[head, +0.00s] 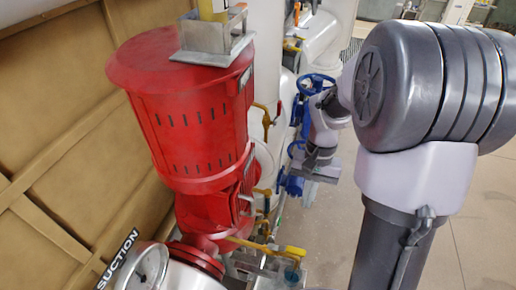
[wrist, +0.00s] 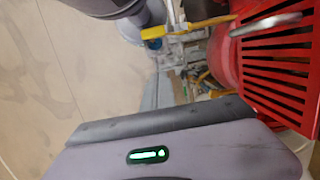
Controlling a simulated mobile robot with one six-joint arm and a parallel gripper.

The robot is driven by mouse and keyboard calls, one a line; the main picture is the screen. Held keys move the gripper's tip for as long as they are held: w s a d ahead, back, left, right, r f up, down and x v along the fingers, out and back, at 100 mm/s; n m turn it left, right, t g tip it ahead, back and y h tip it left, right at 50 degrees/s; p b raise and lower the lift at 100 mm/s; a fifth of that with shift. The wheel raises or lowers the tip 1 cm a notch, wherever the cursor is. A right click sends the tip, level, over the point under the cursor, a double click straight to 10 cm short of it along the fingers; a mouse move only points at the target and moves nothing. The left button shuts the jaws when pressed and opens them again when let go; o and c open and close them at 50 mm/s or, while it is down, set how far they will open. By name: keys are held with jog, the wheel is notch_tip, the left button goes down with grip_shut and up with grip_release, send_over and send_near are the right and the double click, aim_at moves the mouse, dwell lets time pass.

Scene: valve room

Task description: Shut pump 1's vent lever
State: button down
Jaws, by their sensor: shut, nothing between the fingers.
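A red pump (head: 195,115) stands upright left of centre in the head view. Its slotted red casing (wrist: 275,75) fills the right of the wrist view. Yellow levers show on its right side: an upper one (head: 265,112), a middle one (head: 265,191) and a long low one (head: 265,246). I cannot tell which is the vent lever. A yellow lever (wrist: 190,28) also shows at the top of the wrist view. My gripper (head: 316,172) is shut and empty, right of the pump and apart from these levers. Its fingertips are hard to make out.
Blue valves with handwheels (head: 316,84) stand behind my gripper, close to it. A round gauge (head: 145,268) and a "SUCTION" label (head: 118,258) are at the lower left. A tan panelled wall (head: 60,120) closes the left side. Bare floor (head: 475,220) lies to the right.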

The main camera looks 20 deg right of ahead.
aim_at(286, 250)
jog(key=s+a+f+b, duration=0.3)
jog(key=s+f+b, duration=0.1)
jog(key=f, duration=0.6)
jog(key=shift+s+f+b, duration=0.3)
jog(key=shift+s+b, duration=0.05)
jog(key=shift+s, duration=0.25)
jog(key=shift+s, duration=0.1)
